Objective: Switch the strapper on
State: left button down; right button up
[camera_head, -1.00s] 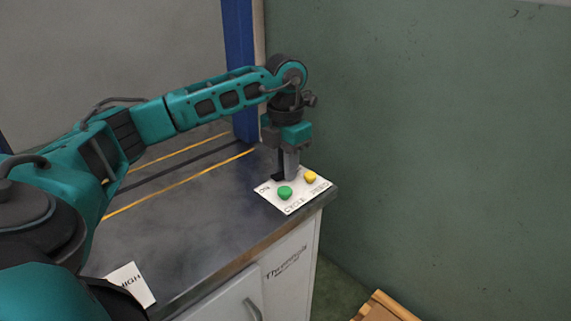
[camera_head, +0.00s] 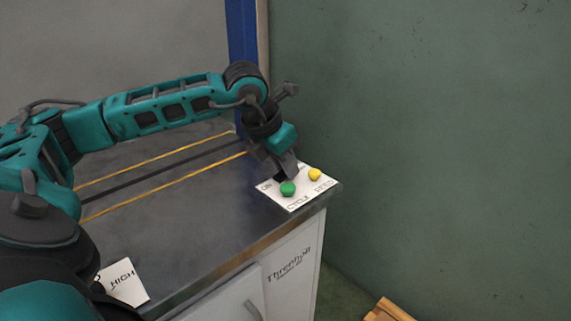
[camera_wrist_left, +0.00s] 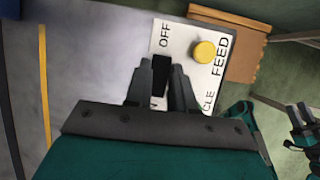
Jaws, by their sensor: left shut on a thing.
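A white control panel (camera_head: 297,203) lies on the worktop's right corner. It bears a green CYCLE button (camera_head: 288,189), a yellow FEED button (camera_head: 314,174) and a black switch (camera_wrist_left: 160,67) beside the words ON and OFF. My left gripper (camera_head: 285,172) leans over the panel, wrist toward the left, fingers down behind the green button. The left wrist view shows its fingers shut around the switch, with OFF just beyond them. The fingers hide part of the switch and of the lettering, so its exact setting is unclear.
The dark worktop (camera_head: 190,220) carries orange and black strips (camera_head: 165,178) running under my arm. A card marked HIGH (camera_head: 123,283) is at its front left. A blue post (camera_head: 242,45) stands behind. A wooden item (camera_head: 388,311) lies low at the right.

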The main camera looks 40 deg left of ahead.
pick_arm(q)
jog(key=c, duration=1)
grip_release()
pick_arm(e)
jog(key=shift+s+d+f, duration=0.15)
jog(key=shift+s+f, duration=0.05)
jog(key=shift+f, duration=0.15)
pick_arm(q)
jog(key=shift+o, duration=0.2)
jog(key=shift+r, duration=0.1)
jog(key=p+v, duration=0.3)
jog(key=v, duration=0.9)
jog(key=shift+s+r, duration=0.15)
jog(key=shift+r, duration=0.2)
pick_arm(e)
jog(key=shift+s+d+r+h, duration=0.1)
jog(key=shift+d+r+h, duration=0.2)
jog(key=shift+d+r, duration=0.35)
jog(key=shift+a, duration=0.15)
jog(key=shift+r, duration=0.1)
